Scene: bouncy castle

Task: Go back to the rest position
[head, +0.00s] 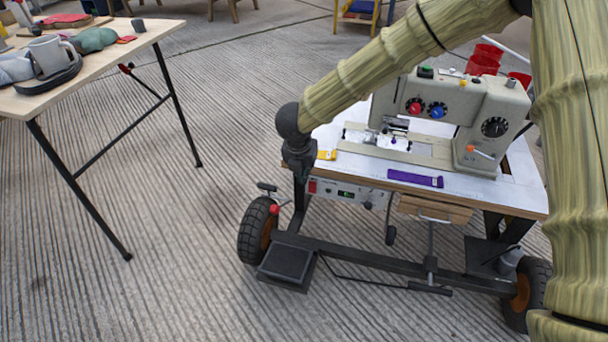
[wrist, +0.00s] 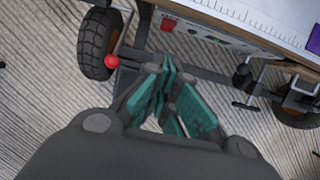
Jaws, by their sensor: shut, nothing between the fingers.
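My gripper (wrist: 165,95) is shut and empty in the wrist view, its teal finger pads drawn together. In the head view my gripper (head: 299,165) hangs at the end of my bent arm, pointing down. It appears in front of the left edge of the sewing machine table (head: 340,166). Its fingertips are hard to make out in the head view. The wrist view also shows the table's front corner and a wheel beyond the fingers.
A sewing machine (head: 450,115) stands on the wheeled table, with a purple strip (head: 415,178) in front of it. A wooden table (head: 130,30) with a grey mug (head: 50,57) stands at the upper left. Bare floor (head: 190,250) lies between the tables.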

